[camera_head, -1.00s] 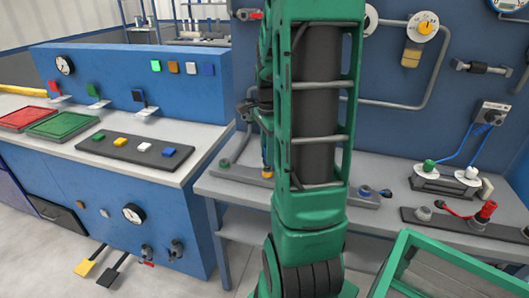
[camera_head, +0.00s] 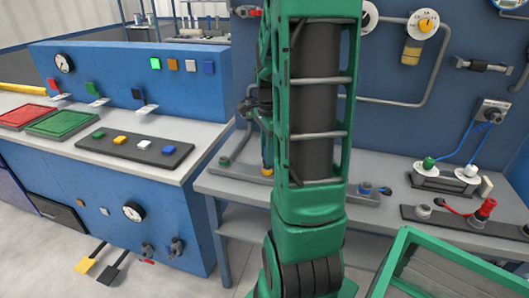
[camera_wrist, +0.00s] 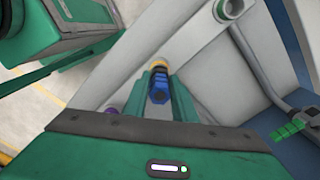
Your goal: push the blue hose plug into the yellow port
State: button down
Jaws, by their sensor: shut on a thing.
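My gripper (camera_wrist: 159,88) is shut on the blue hose plug (camera_wrist: 158,92), which sits between its two green fingers in the wrist view. The yellow port (camera_wrist: 157,64) shows as a ring right at the plug's far end, in line with it. How deep the plug sits in the port cannot be told. In the head view the yellow port (camera_head: 266,170) is a small patch on the grey strip at the left of the bench, beside my arm. My gripper and the plug are mostly hidden there by the arm.
A green-grey port (camera_head: 224,162) stands left on the same strip; a blue one (camera_head: 365,188) lies right of my arm. A white-and-green socket block (camera_head: 446,176) and a red plug (camera_head: 486,208) stand further right. A green-framed crate (camera_head: 440,265) is at front right.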

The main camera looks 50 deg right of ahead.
jog(key=shift+f, duration=0.65)
jog(key=c, duration=1.4)
grip_release()
jog(key=shift+r, duration=0.1)
notch_tip(320, 180, up, 11)
jog(key=shift+f, duration=0.2)
